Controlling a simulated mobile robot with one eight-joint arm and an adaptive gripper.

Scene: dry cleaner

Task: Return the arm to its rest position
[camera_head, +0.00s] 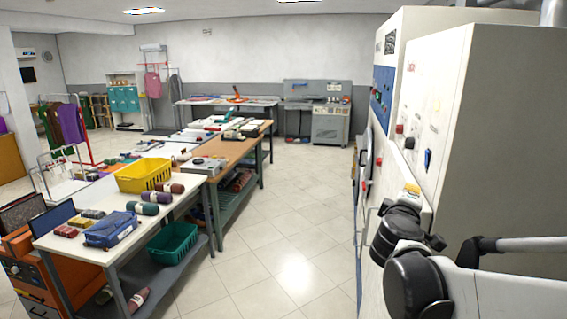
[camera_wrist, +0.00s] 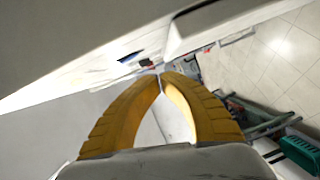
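My gripper (camera_wrist: 160,77) shows in the wrist view as two ribbed yellow fingers. The fingertips themselves are not clear in the head view.
A white table (camera_head: 75,240) on the left bears a yellow basket (camera_head: 143,176), a blue folded cloth (camera_head: 110,229) and rolled cloths. A green basket (camera_head: 172,243) sits on its lower shelf. The tiled floor (camera_head: 290,225) between tables and machine is clear.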

